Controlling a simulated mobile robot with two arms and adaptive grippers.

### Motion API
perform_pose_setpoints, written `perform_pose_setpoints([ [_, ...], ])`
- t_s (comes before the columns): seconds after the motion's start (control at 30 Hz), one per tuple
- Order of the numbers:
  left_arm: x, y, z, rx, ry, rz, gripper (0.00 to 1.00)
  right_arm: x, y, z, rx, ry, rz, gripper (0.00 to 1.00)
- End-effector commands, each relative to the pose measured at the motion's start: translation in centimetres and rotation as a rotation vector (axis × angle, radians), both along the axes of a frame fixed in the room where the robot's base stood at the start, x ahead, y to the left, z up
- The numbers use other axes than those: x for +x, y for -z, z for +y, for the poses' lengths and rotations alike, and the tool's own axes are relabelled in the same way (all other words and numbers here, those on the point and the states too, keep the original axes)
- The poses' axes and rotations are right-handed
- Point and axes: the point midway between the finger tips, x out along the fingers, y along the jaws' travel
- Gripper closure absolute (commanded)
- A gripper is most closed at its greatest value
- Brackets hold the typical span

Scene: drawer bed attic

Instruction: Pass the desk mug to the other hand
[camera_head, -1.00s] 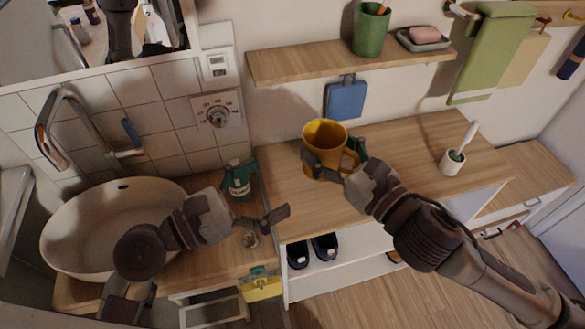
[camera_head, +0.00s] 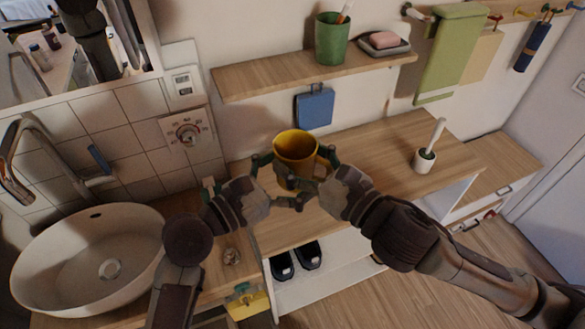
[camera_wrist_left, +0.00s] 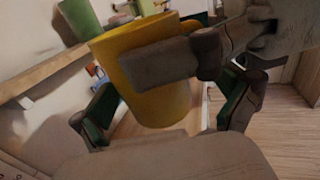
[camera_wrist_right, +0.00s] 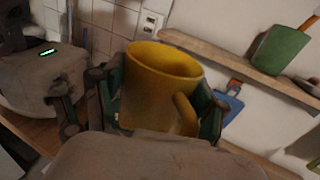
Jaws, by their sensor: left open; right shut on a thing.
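The yellow mug (camera_head: 296,152) is held upright above the wooden counter by my right gripper (camera_head: 308,172), which comes from the right and is shut on it. In the right wrist view the mug (camera_wrist_right: 158,88) sits between the fingers, its handle toward the lower right. My left gripper (camera_head: 278,180) is open at the mug's left side. In the left wrist view the mug (camera_wrist_left: 150,60) stands between the left gripper's spread green-padded fingers (camera_wrist_left: 165,115), with a right gripper finger across its front. Whether the left fingers touch the mug cannot be told.
A shelf (camera_head: 245,82) above carries a green cup (camera_head: 332,40) and soap dish (camera_head: 386,44). A round sink (camera_head: 60,270) is at left.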

Motion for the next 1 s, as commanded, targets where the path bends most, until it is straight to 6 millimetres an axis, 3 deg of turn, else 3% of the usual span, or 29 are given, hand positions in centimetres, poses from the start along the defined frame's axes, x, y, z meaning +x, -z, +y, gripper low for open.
perform_pose_setpoints([
  [0.03, 0.00, 0.00, 0.01, 0.000, 0.000, 0.000, 0.03, -0.01, -0.08, 0.01, 0.001, 0.000, -0.002, 0.71],
  [0.47, -0.23, -0.01, -0.24, -0.001, 0.009, 0.002, 0.73, -0.04, -0.08, 0.09, 0.002, -0.003, -0.001, 0.70],
  [0.5, -0.26, -0.09, -0.26, -0.003, 0.010, 0.000, 0.73, -0.05, -0.08, 0.10, 0.003, -0.003, -0.002, 0.26],
  [0.63, -0.29, -0.10, -0.30, -0.003, 0.011, 0.000, 0.73, -0.07, -0.08, 0.15, 0.003, -0.005, -0.001, 0.04],
  [0.67, -0.28, -0.09, -0.29, -0.002, 0.011, 0.001, 0.73, -0.07, -0.07, 0.15, 0.003, -0.005, -0.001, 0.00],
  [1.0, -0.18, -0.08, -0.17, -0.001, 0.007, 0.000, 0.73, -0.01, -0.61, 0.09, 0.002, -0.003, -0.002, 0.00],
])
